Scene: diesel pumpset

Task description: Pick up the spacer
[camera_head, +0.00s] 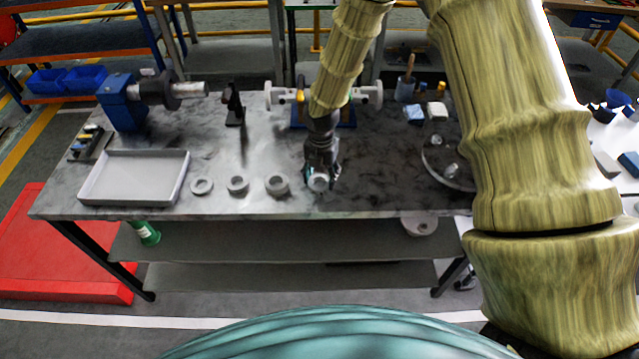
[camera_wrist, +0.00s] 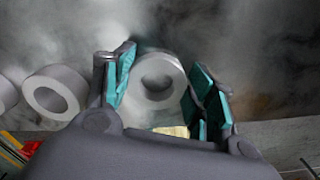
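Several pale grey rings are near the front edge of the workbench (camera_head: 300,213). The ring at the right end of the row (camera_head: 318,183), which looks like a spacer, is between the fingers of my gripper (camera_head: 321,176). In the wrist view, this spacer (camera_wrist: 140,97) has its hole facing up and the teal-padded fingers of my gripper (camera_wrist: 162,80) stand on either side. The pads are very close to its sides, with a thin gap seeming to show on the right. Any contact on the left is hidden. The spacer appears at or near bench height.
Three other rings, left (camera_head: 201,186), middle (camera_head: 237,185) and right (camera_head: 277,185), lie left of my gripper. An empty grey tray (camera_head: 135,199) is farther left. A shaft assembly (camera_head: 365,95) stands behind my gripper, and a round dish (camera_head: 447,177) is right.

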